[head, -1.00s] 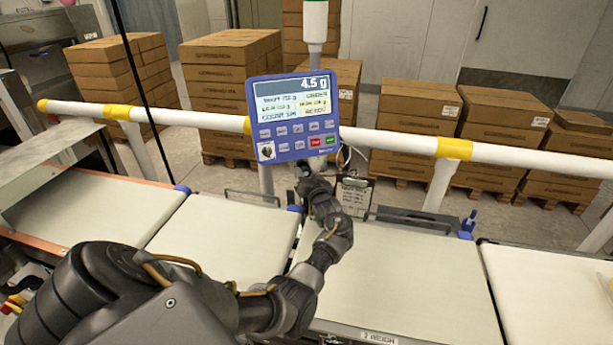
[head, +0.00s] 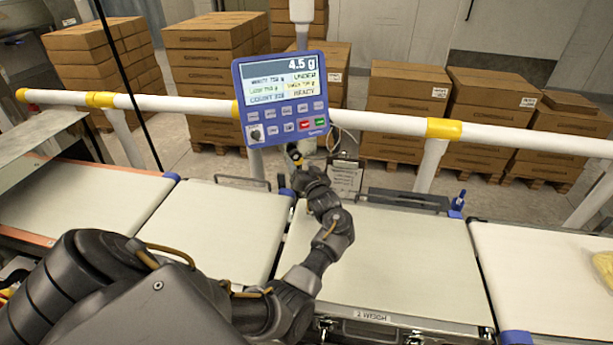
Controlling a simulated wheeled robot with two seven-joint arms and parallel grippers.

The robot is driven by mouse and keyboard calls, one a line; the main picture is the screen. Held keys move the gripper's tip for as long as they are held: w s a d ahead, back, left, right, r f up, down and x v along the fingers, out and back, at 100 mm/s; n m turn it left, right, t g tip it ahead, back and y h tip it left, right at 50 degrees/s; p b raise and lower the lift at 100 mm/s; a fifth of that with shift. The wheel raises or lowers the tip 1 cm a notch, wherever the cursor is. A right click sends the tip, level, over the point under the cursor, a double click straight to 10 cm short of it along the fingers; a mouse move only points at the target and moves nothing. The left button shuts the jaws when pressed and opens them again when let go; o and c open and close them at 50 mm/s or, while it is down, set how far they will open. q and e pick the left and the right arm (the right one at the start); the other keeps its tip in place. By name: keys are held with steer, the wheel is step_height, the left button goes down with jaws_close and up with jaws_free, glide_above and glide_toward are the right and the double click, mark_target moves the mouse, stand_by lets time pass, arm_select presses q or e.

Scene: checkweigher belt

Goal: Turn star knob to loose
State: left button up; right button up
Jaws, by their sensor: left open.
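My left gripper (head: 296,157) is at the end of the arm that reaches over the weigh belt (head: 375,262). It is just below the blue display panel (head: 282,98), near its post. It is small and partly hidden by my own wrist, and nothing shows held in it. I cannot make out a star knob clearly at the gripper; the wrist may hide it. A blue clamp-like fitting (head: 457,204) stands at the right back corner of the weigh belt, apart from the gripper. My right gripper is not in view.
A white rail (head: 380,121) with yellow bands runs behind the belts. A clipboard (head: 345,176) hangs just right of my gripper. A yellow bag (head: 603,268) lies on the right belt (head: 545,275). Stacked cartons (head: 408,92) stand behind the rail. The weigh belt is bare.

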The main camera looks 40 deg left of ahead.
arm_select(q)
steer(key=v, duration=0.5)
steer(key=shift+s+d+b, duration=0.2)
steer(key=shift+d+b, duration=0.15)
steer(key=shift+b, duration=0.05)
